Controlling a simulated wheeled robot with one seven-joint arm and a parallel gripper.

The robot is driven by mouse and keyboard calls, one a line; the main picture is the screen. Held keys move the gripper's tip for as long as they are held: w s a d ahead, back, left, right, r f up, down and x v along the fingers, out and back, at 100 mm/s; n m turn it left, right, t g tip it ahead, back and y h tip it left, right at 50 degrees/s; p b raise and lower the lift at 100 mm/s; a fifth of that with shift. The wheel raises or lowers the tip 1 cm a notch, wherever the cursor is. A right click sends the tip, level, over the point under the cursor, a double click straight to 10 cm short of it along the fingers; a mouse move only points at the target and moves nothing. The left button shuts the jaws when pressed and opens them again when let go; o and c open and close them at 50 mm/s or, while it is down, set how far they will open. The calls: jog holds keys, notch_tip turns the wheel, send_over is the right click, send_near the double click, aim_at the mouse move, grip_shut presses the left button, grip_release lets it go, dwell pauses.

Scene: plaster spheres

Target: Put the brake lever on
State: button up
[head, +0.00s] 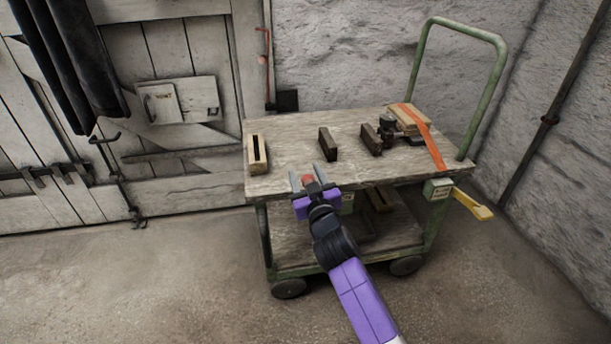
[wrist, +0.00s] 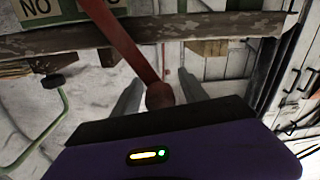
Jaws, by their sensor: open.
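A red lever with a rounded reddish knob (head: 308,180) is at the cart's front edge, beside a small green-and-white sign (head: 347,203). In the wrist view the red lever (wrist: 122,38) runs from near the sign (wrist: 45,8), which appears upside down with letters seen as "NO", to its knob (wrist: 158,96). My gripper (head: 309,177) is open, one finger either side of the knob; in the wrist view its fingers (wrist: 160,98) stand apart from the knob. Which lever is the brake lever is not labelled legibly. A yellow lever (head: 473,204) slopes down from a box at the cart's right corner.
The cart's wooden top (head: 290,140) carries a slotted block (head: 257,155), two dark blocks (head: 327,144) and (head: 371,139), and a wooden block (head: 410,115) under an orange strap (head: 425,140). A green handle (head: 498,75) rises at right. Floor at left is clear.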

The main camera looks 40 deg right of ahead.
grip_shut()
jog(key=shift+a, duration=0.1)
dwell(1.2)
